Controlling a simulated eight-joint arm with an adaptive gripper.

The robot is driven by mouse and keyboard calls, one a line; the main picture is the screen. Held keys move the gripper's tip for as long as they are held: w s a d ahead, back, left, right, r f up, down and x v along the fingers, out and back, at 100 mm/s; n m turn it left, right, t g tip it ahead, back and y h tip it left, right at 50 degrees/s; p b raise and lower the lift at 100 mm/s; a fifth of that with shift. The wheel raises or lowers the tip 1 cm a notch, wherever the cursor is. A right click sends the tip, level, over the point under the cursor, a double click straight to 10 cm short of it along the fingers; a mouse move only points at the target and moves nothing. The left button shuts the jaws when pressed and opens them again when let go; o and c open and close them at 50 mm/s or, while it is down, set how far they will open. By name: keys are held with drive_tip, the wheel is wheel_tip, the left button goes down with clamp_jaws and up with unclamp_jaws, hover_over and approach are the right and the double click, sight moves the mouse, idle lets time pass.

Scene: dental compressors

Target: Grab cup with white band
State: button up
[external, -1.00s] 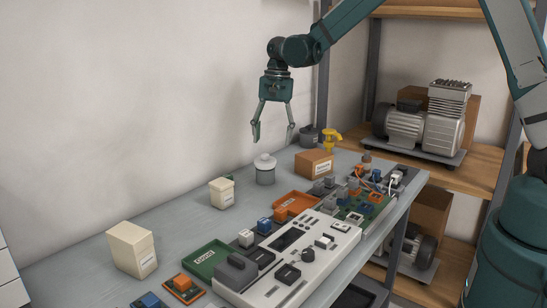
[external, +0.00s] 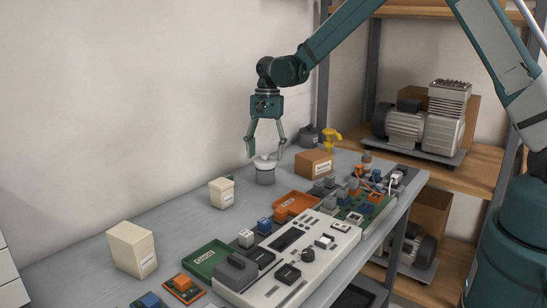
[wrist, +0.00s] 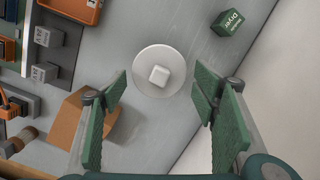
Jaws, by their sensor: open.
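A small grey cup with a whitish upper part (external: 265,176) stands upright on the bench. In the wrist view its round pale top with a square knob (wrist: 159,72) sits just beyond the gap between the fingers, roughly centred. My gripper (external: 266,153) is open, pointing down above the cup, with one finger to each side of its top. In the wrist view the green finger pads (wrist: 161,93) are wide apart with nothing between them. Whether the fingertips touch the cup cannot be told.
A brown box (external: 315,163) stands to the cup's right and a cream container (external: 222,192) to its left. A dark pot (external: 308,137) and a yellow fitting (external: 331,140) are behind. A wall runs along the bench's back. Bare bench (external: 180,222) lies at left.

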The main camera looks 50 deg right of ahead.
sight(265, 171)
drive_tip(key=shift+a+f, duration=0.15)
drive_tip(key=shift+f, duration=1)
drive_tip(key=shift+s+a+f, duration=0.1)
drive_tip(key=shift+a+f, duration=0.05)
drive_tip(key=shift+f, duration=1.15)
drive_tip(key=shift+s+a+f, duration=0.1)
drive_tip(key=shift+a+f, duration=0.05)
drive_tip(key=shift+f, duration=1.15)
drive_tip(key=c, duration=0.9)
